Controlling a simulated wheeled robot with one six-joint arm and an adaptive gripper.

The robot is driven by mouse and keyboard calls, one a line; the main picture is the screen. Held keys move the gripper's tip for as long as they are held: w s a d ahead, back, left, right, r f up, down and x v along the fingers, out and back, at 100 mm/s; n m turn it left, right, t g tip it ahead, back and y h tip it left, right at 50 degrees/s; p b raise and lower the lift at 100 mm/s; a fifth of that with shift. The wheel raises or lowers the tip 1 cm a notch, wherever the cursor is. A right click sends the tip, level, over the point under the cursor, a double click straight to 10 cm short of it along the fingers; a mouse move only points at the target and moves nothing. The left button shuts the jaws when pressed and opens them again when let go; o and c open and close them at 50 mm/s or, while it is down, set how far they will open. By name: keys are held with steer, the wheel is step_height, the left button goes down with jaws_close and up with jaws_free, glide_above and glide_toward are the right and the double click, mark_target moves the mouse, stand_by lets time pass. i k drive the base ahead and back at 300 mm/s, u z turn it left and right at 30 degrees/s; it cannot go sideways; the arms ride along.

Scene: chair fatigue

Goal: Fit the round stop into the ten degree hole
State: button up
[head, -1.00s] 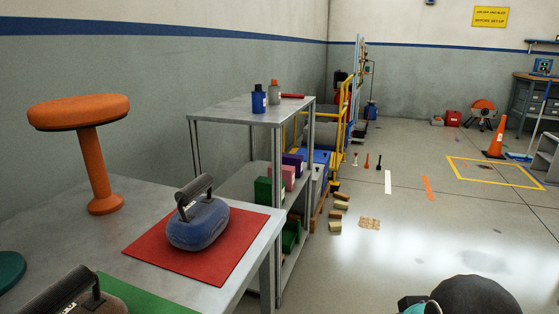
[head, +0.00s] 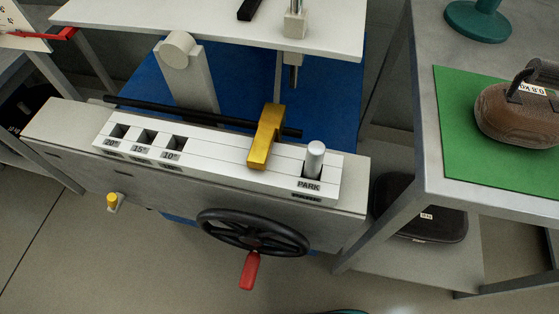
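The round stop, a short silver-grey peg (head: 314,158), stands upright in the hole marked PARK at the right end of the white labelled strip (head: 225,160). A yellow-gold lever (head: 265,137) crosses the strip between the ten degree hole and the peg. My gripper is not in view.
A black handwheel (head: 253,232) with a red handle (head: 250,271) sticks out below the strip. A white board (head: 215,22) lies above a blue surface. At right a grey table bears a green mat (head: 455,150) and a brown handled weight (head: 515,112).

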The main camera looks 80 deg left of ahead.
mark_target(207, 155)
steer(key=k, duration=0.1)
steer(key=u, duration=2.7)
